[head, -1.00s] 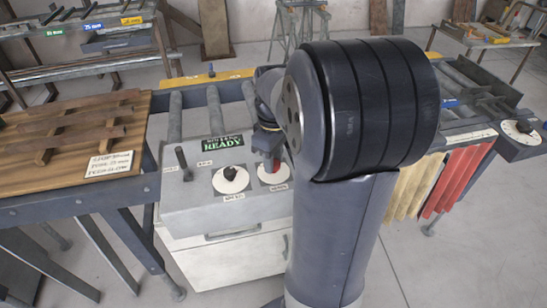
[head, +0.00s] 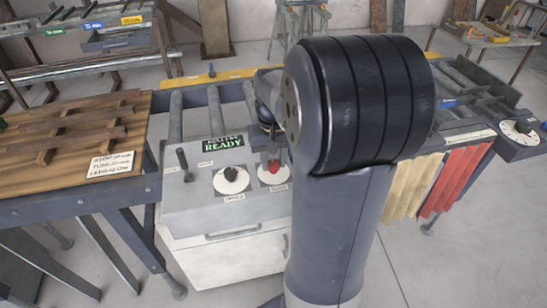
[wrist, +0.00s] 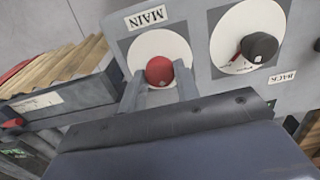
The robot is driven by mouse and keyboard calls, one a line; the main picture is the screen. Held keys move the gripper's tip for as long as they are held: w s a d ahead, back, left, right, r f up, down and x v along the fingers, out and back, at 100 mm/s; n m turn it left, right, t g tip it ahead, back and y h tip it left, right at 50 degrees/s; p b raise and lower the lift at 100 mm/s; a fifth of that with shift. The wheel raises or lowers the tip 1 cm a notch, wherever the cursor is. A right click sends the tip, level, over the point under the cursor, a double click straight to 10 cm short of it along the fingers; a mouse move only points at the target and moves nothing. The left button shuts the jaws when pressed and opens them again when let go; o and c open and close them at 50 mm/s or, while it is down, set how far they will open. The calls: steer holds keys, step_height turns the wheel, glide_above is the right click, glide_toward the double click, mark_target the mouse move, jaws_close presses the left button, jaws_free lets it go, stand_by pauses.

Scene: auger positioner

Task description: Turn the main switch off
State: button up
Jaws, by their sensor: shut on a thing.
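The main switch is a red knob (wrist: 159,70) on a white round dial, under a plate reading MAIN that appears upside down in the wrist view. It also shows as a small red knob (head: 274,166) on the grey control box in the head view. My gripper (wrist: 160,88) has one finger on each side of the red knob and is shut on it. In the head view my gripper (head: 272,149) comes down onto the knob from above, partly hidden by my arm. The knob's pointer mark cannot be made out.
A black knob (head: 234,174) on a white dial sits close beside the main switch, with a black lever (head: 184,164) further left. A green READY display (head: 223,143) is lit behind them. A wooden table (head: 70,140) stands left; yellow and red strips (head: 410,188) hang right.

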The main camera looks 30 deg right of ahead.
mark_target(274, 163)
steer(key=m, duration=0.4)
steer(key=shift+m, duration=0.3)
steer(key=m, duration=0.4)
steer(key=shift+m+p, duration=0.3)
steer(key=shift+m, duration=0.1)
steer(key=o, duration=1)
steer(key=shift+c, duration=0.2)
step_height(274, 163, up, 11)
steer(key=shift+b, duration=0.45)
steer(key=shift+f, duration=0.1)
step_height(274, 163, down, 11)
steer(key=shift+r+p, duration=0.1)
steer(key=shift+p, duration=0.3)
